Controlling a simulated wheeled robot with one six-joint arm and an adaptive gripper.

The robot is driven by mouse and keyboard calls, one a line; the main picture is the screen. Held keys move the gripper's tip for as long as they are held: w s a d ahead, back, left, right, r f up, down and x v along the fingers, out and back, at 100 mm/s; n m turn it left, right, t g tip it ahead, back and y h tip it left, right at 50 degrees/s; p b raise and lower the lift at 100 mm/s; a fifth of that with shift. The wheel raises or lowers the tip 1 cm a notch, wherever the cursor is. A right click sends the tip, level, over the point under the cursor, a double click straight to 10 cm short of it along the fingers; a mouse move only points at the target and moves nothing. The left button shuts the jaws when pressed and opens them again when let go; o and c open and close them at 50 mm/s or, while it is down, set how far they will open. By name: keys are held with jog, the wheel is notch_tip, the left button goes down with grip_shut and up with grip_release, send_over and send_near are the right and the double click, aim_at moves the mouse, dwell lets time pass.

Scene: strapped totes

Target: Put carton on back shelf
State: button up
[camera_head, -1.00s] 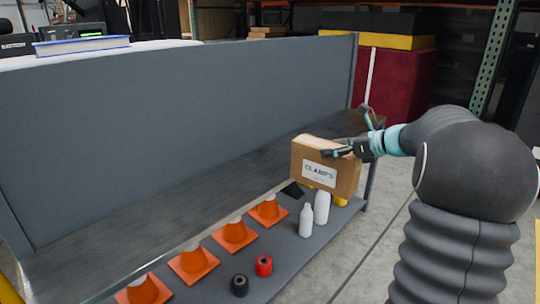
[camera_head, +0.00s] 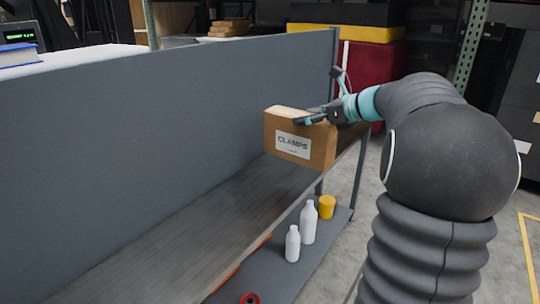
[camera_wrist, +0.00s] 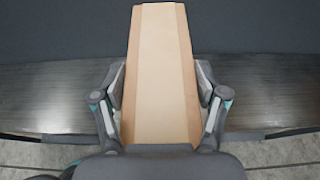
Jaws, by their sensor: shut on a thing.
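The carton (camera_head: 283,149) is a brown box with a white label reading CLAMPS. My gripper (camera_head: 318,116) is shut on it from the right, near its top. The carton is held up in front of the grey back panel, over the grey shelf (camera_head: 180,225); I cannot tell how high above it. In the wrist view the carton (camera_wrist: 160,70) lies between the two fingers of my gripper (camera_wrist: 160,92), with the shelf surface (camera_wrist: 50,95) on both sides of it.
A grey back panel (camera_head: 150,130) rises behind the shelf. On the lower shelf stand two white bottles (camera_head: 308,222) and a yellow container (camera_head: 327,206), with a red round item (camera_head: 250,298) partly visible. The visible shelf surface is clear.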

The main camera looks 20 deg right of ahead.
jog(key=w+a+f+b, duration=0.1)
jog(key=w+a+f, duration=0.2)
jog(key=a+f, duration=0.4)
jog(key=shift+w+a+f, duration=0.3)
jog(key=shift+w+f, duration=0.1)
jog(key=shift+f, duration=0.65)
jog(key=o, duration=1.8)
jog(key=shift+f, duration=0.15)
